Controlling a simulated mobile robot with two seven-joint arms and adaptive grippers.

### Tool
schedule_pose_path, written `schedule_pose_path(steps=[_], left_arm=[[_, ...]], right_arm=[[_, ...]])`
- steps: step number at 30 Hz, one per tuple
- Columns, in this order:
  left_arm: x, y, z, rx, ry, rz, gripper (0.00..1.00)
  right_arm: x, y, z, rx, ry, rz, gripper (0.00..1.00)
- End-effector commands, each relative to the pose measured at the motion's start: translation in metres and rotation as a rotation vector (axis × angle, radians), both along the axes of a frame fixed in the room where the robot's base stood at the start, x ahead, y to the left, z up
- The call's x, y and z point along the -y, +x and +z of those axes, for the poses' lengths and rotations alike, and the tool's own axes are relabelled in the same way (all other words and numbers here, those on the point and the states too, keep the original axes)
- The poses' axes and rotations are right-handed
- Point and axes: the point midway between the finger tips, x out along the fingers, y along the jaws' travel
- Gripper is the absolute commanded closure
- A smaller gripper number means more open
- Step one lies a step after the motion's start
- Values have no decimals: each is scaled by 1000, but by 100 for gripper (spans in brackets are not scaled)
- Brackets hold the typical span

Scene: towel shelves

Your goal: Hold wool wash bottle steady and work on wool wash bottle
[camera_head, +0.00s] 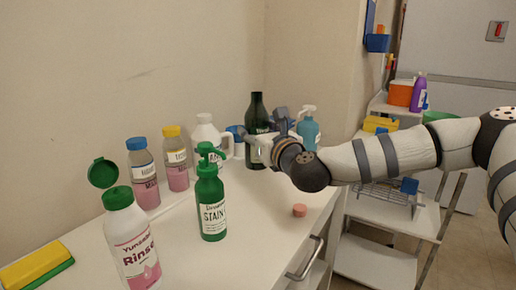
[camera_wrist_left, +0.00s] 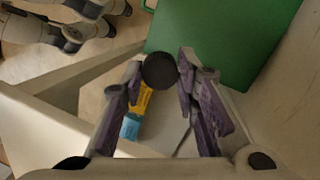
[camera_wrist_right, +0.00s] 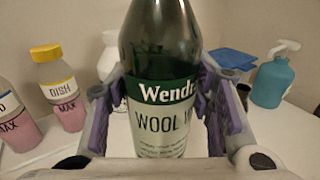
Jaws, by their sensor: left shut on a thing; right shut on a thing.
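The wool wash bottle (camera_head: 257,103) is dark green with a narrow neck and stands upright near the back of the white counter. In the right wrist view the bottle (camera_wrist_right: 162,95) fills the middle, with a green and white label; its top is cut off. My right gripper (camera_head: 262,143) is shut around the bottle's body, one finger on each side. My left gripper (camera_wrist_left: 160,80) is outside the head view. In the left wrist view it is shut on a dark round cap (camera_wrist_left: 159,70), which hides the tips' contact. I cannot tell whether this cap belongs to the bottle.
A green stain bottle (camera_head: 211,205), a white rinse bottle (camera_head: 133,245) with its green lid open and several other bottles stand on the counter. A teal spray bottle (camera_head: 309,130) is right of the wool wash. A pink puck (camera_head: 299,210) lies near the front edge.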

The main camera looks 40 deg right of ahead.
Motion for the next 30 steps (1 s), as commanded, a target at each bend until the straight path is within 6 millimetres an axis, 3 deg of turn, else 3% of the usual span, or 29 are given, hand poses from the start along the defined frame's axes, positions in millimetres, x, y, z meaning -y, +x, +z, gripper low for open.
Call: schedule_pose_path(steps=[3, 12, 13, 19, 30], left_arm=[[0, 0, 3, 4, 0, 0, 81], [0, 0, 3, 3, 0, 0, 81], [0, 0, 3, 3, 0, 0, 81], [0, 0, 3, 4, 0, 0, 81], [0, 0, 3, 3, 0, 0, 81]], right_arm=[[0, 0, 10, 3, 0, 0, 97], [0, 0, 10, 2, 0, 0, 97], [0, 0, 10, 2, 0, 0, 55], [0, 0, 10, 2, 1, 0, 100], [0, 0, 10, 2, 1, 0, 100]])
